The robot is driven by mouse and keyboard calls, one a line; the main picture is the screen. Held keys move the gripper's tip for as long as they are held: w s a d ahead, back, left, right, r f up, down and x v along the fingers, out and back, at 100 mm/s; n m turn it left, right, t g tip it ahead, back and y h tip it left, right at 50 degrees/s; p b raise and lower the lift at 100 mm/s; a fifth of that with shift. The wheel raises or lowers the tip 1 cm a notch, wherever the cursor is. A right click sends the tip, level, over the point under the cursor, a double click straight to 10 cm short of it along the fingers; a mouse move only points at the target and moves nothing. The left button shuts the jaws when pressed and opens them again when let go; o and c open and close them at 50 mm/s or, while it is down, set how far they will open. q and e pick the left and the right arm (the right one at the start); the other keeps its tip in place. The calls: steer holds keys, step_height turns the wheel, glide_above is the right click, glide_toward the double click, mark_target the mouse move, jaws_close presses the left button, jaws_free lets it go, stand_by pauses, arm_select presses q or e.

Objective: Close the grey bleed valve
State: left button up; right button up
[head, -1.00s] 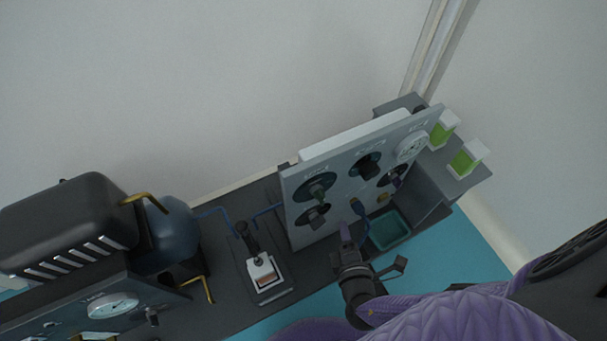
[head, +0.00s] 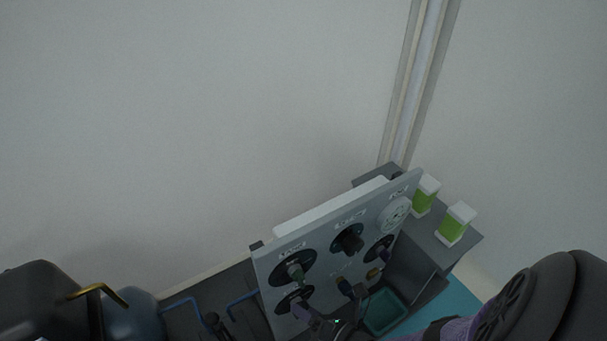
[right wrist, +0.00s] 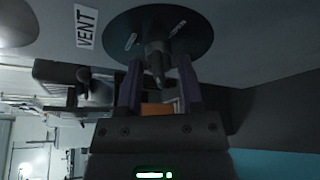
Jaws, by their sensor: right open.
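The grey valve (head: 295,299) is the lower left knob on the upright grey panel (head: 325,268), on a black round dial. It is partly hidden by my right gripper. In the right wrist view the grey knob (right wrist: 158,58) stands out from its black disc (right wrist: 190,38), with its lever end between my fingertips. My right gripper (head: 303,312) is open, its purple fingers either side of the knob's end; I cannot tell if they touch it. It also shows in the right wrist view (right wrist: 160,82). My left gripper is not in view.
A gauge (head: 394,214) and more fittings are further right. A teal tray (head: 384,312) lies below. A VENT label (right wrist: 86,27) is beside the disc. Two green-and-white containers (head: 456,223) stand at right.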

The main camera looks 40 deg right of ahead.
steer(key=shift+w, duration=0.1)
steer(key=shift+c, duration=0.2)
jaws_close()
steer(key=shift+r+n+h+p, duration=0.1)
steer(key=shift+n+h+p, duration=0.2)
steer(key=shift+n, duration=0.3)
steer(key=n+h, duration=0.1)
steer(key=n+g+p, duration=0.1)
steer(key=n, duration=0.1)
steer(key=shift+a+g+h, duration=0.15)
steer(key=shift+g+h, duration=0.15)
steer(key=shift+h, duration=0.1)
steer(key=shift+n+h+p, duration=0.35)
steer(key=shift+n+h, duration=0.05)
steer(key=shift+n, duration=0.4)
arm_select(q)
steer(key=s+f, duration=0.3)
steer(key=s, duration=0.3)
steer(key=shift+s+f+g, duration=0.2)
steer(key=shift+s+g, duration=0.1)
arm_select(e)
steer(key=shift+a+n+g+h, duration=0.1)
steer(key=shift+n+g+h, duration=0.3)
steer(key=shift+n+h, duration=0.3)
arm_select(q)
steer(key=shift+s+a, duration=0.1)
